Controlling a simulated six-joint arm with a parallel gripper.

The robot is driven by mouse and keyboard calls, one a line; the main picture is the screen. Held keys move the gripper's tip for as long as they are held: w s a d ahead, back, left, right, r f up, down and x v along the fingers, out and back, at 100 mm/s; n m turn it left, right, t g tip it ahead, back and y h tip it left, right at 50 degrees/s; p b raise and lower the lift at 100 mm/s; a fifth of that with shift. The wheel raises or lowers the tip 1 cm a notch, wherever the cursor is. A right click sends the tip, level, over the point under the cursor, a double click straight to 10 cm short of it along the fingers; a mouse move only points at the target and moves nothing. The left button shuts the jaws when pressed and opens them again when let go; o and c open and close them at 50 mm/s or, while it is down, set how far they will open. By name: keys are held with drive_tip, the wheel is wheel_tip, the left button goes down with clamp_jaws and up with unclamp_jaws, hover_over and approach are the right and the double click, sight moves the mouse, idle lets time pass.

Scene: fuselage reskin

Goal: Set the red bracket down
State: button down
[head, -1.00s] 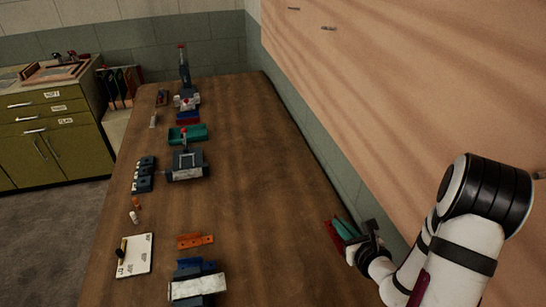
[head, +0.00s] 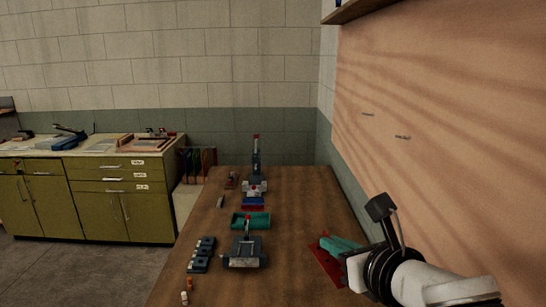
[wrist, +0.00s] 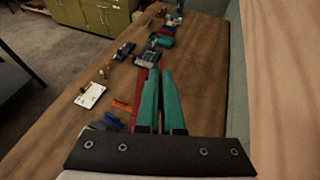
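The red bracket (head: 329,265) is a long, thin red piece at the right side of the table in the head view. In the wrist view the bracket (wrist: 141,92) runs along the left side of my fingers. My gripper (head: 338,245) has teal fingers and comes in from the right. In the wrist view the fingers of my gripper (wrist: 160,72) are close together with a narrow gap, and they appear closed on the bracket. The grip spot is mostly hidden by the fingers. I cannot tell whether the bracket touches the table.
The wooden table (head: 303,215) has clear room in its middle. Along its left side stand a teal tray (head: 251,221), a grey fixture (head: 245,254), a dark slotted block (head: 201,255) and small bottles (head: 187,291). A peach panel (head: 440,160) stands close on the right.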

drive_tip(key=shift+r, duration=0.35)
drive_tip(key=shift+d+f, duration=0.1)
